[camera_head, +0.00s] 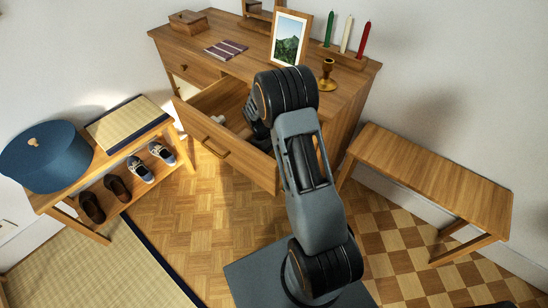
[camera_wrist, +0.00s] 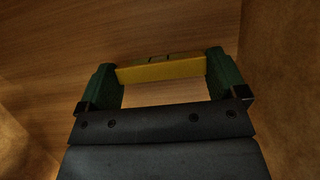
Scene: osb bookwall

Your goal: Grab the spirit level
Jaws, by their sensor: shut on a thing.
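The spirit level (camera_wrist: 160,74) is a yellow bar with dark marks on its upper edge, in the wrist view. My gripper (camera_wrist: 162,76) is shut on it, with a green finger at each end of the bar. The level is close to a wooden surface; I cannot tell whether it touches it. In the head view my arm reaches into the open drawer (camera_head: 228,144) of the wooden dresser, and the arm and drawer hide the level and the fingertips.
The dresser top (camera_head: 205,62) holds a framed picture (camera_head: 289,38), a striped book (camera_head: 226,49), a wooden box (camera_head: 188,21), candles and a brass candlestick (camera_head: 326,74). A bench (camera_head: 430,175) stands right; a shoe rack with a blue hatbox (camera_head: 45,155) stands left. Drawer walls surround my gripper closely.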

